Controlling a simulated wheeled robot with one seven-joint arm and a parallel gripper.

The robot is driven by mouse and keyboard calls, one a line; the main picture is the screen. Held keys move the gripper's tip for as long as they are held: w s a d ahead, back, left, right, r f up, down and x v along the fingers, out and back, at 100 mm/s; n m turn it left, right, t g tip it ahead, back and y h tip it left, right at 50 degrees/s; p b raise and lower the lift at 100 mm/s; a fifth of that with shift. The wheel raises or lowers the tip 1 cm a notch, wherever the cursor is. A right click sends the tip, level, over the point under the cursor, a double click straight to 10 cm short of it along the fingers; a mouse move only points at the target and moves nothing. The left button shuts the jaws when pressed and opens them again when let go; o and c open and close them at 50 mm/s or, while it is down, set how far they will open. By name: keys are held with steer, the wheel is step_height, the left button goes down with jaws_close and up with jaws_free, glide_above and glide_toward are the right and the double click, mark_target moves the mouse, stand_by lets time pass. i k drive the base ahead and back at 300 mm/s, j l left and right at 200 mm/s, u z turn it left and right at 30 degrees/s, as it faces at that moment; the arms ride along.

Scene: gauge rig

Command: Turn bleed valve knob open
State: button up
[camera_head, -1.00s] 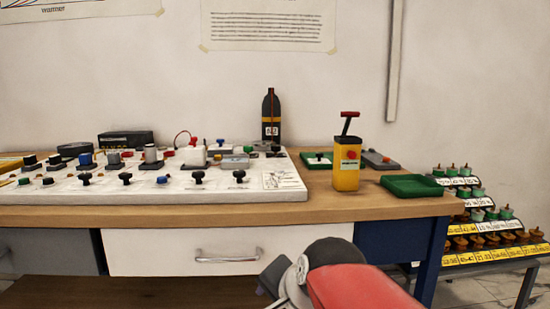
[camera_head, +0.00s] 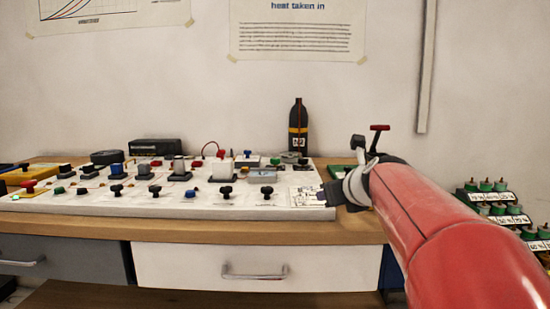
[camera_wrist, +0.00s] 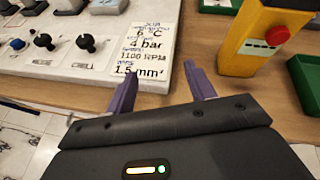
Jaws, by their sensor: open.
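A white panel (camera_head: 90,204) lies on the bench with several black knobs along its front edge. The rightmost front knob (camera_head: 266,191) also shows in the wrist view (camera_wrist: 86,42). A yellow hand pump (camera_wrist: 243,45) with a red round button (camera_wrist: 277,36) stands right of the panel; in the head view my arm hides most of it, leaving its red T-handle (camera_head: 379,128). I cannot tell which part is the bleed valve knob.
A dark bottle (camera_head: 298,128) stands behind the panel. A green tray (camera_wrist: 307,85) lies right of the pump. Racks of green-topped parts (camera_head: 499,207) stand at the far right. A white drawer (camera_head: 200,266) is under the bench top.

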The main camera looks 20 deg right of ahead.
mark_target(302, 162)
steer(key=i+l, duration=0.1)
steer(key=i, duration=0.35)
steer(key=i+l, duration=0.1)
steer(key=i, duration=0.4)
